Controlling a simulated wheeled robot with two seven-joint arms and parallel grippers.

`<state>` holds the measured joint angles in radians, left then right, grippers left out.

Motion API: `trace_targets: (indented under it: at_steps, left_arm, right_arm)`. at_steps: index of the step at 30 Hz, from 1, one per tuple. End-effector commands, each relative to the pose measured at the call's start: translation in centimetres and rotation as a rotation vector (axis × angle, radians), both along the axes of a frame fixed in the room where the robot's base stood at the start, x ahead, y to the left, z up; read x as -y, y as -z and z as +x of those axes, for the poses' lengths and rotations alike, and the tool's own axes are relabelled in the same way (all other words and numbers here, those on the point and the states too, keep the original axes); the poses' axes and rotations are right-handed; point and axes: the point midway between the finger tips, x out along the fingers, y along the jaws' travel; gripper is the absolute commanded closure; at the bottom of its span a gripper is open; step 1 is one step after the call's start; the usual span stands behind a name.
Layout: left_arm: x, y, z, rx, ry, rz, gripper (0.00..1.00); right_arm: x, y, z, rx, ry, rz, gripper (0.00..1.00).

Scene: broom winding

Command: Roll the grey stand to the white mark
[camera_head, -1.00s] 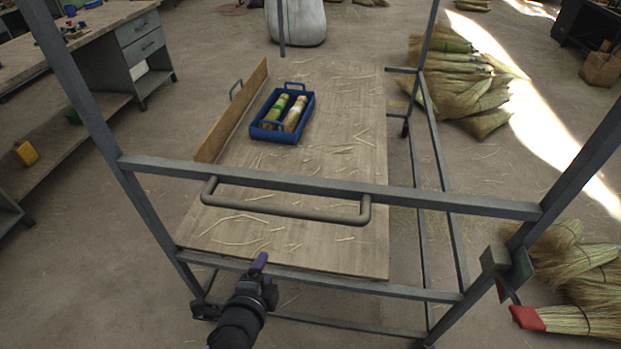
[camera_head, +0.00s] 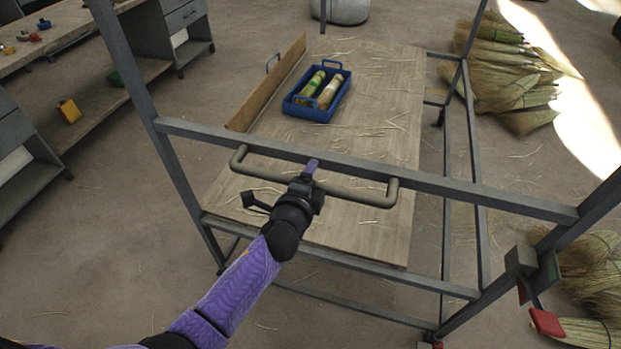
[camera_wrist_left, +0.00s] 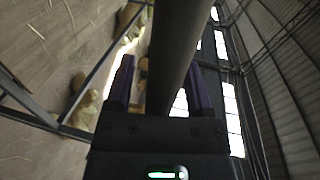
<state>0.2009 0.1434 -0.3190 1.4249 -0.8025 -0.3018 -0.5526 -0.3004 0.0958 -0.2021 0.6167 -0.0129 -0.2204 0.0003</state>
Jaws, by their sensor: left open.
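The grey stand (camera_head: 370,265) is a metal frame on wheels with a wooden shelf (camera_head: 390,120) and a grey bar handle (camera_head: 375,199) on its near side. My left gripper (camera_head: 309,170) is at the middle of this handle, fingers pointing away from me. In the left wrist view the handle (camera_wrist_left: 178,45) runs between the two purple fingers of the left gripper (camera_wrist_left: 161,85), which are open around it. Whether they touch it I cannot tell. My right gripper is not in view. No white mark shows on the visible floor.
A blue crate (camera_head: 318,113) with two rolls sits on the shelf beside an upright wooden board (camera_head: 268,82). A workbench (camera_head: 85,38) stands at the left. Broom bundles (camera_head: 505,80) lie on the floor at the right. Floor at the lower left is clear.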

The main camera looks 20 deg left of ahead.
Motion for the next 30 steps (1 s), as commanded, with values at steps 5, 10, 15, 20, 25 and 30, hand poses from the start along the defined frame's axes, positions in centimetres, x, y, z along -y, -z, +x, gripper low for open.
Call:
trace_targets:
  at_steps: [5, 10, 15, 20, 25, 30]
  left_arm:
    - [-0.01, -0.02, -0.03, 0.0, 0.0, 0.0, 0.6]
    - [-0.01, 0.0, -0.04, 0.0, 0.0, 0.0, 0.96]
    - [-0.02, 0.01, -0.04, -0.001, 0.0, 0.0, 1.0]
    - [-0.02, 0.03, -0.06, -0.001, -0.001, 0.0, 1.0]
    - [-0.02, 0.04, -0.06, -0.001, -0.001, 0.0, 1.0]
    - [-0.02, 0.06, -0.07, -0.002, -0.001, 0.0, 1.0]
  right_arm:
    - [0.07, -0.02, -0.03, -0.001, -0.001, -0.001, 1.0]
    - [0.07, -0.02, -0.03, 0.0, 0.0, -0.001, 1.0]
    - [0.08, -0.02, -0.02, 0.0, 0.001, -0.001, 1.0]
    - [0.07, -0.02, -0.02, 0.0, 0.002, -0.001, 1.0]
    - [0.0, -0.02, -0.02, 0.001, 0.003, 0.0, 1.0]
    - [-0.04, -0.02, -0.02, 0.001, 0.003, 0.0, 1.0]
